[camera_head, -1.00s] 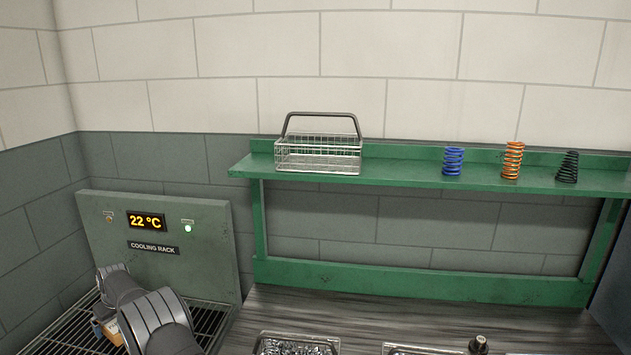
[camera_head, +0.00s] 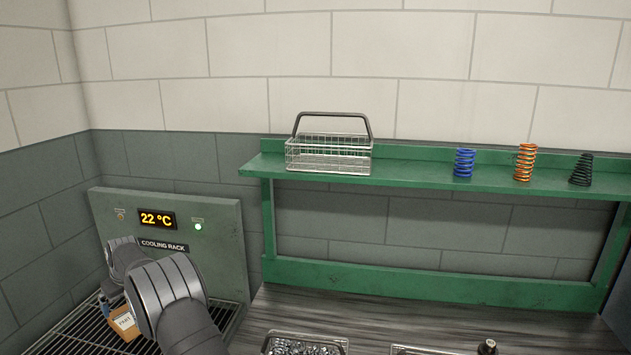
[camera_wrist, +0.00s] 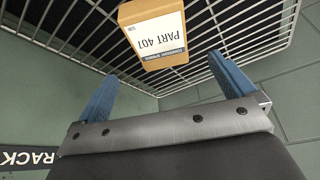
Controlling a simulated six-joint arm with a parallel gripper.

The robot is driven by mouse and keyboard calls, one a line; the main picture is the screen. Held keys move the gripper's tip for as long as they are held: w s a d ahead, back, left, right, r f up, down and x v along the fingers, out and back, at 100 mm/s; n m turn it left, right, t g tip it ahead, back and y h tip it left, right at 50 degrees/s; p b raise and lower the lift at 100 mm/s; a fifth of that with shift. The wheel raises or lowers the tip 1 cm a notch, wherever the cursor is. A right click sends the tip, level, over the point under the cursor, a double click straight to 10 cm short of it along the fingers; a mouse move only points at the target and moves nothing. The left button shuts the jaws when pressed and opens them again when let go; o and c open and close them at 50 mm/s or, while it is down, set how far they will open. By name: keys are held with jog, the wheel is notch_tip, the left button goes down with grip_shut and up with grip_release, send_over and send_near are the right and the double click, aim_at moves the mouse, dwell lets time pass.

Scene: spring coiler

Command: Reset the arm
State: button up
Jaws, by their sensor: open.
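My gripper (camera_wrist: 168,85) shows in the wrist view with its two blue fingers spread wide and nothing between them. Beyond the fingertips is an orange-brown box (camera_wrist: 152,12) with a white label reading "PART 407". The box rests on the wire cooling rack (camera_wrist: 225,45), apart from the fingers. In the head view my arm reaches over the rack at lower left, and the box (camera_head: 127,322) shows partly behind it.
The cooling rack's back panel (camera_head: 222,240) reads 22 °C with a lit light. A green shelf (camera_head: 415,175) holds a wire basket (camera_head: 328,155), a blue spring (camera_head: 464,163), an orange spring (camera_head: 525,162) and a black conical spring (camera_head: 581,170). A metal tray (camera_head: 345,343) sits on the counter.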

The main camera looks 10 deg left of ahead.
aim_at(128, 317)
jog(key=x, duration=1)
jog(key=shift+s+d+f, duration=0.1)
jog(key=shift+d+f, duration=0.05)
jog(key=r, duration=0.5)
jog(key=shift+d+r, duration=0.2)
jog(key=shift+d, duration=0.1)
jog(key=w+d+r, duration=0.5)
jog(key=d+r, duration=0.2)
jog(key=d, duration=0.3)
jog(key=w+d+m, duration=0.2)
jog(key=d, duration=1.5)
jog(key=w+d+m+t+h, duration=0.1)
jog(key=w+d+m, duration=0.1)
jog(key=d, duration=1.5)
jog(key=w+d+m+t+h, duration=0.1)
jog(key=w+d+m, duration=0.1)
jog(key=d, duration=1.5)
jog(key=shift+w+r+m, duration=0.4)
jog(key=shift+r+m, duration=0.05)
jog(key=shift+m, duration=0.45)
